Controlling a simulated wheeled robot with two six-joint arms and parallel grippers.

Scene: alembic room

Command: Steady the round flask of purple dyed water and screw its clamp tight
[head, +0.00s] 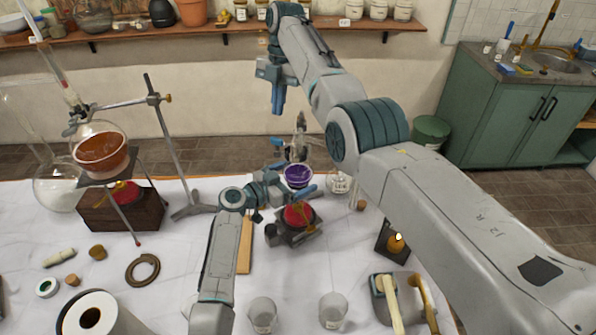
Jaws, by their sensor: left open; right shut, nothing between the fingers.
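The round flask of purple dyed water (298,175) is near the middle of the head view, above a red-topped heater (298,214). Its glass neck and the metal clamp (299,143) rise behind it; the clamp's screw is too small to make out. My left gripper (292,181) is open, with its blue fingers close to the flask on either side. I cannot tell whether they touch the glass. My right gripper (278,108) is shut and empty, pointing down, higher in the picture and to the left of the clamp.
A stand with a flask of orange liquid (101,148) is at the left, over a wooden box (120,212).

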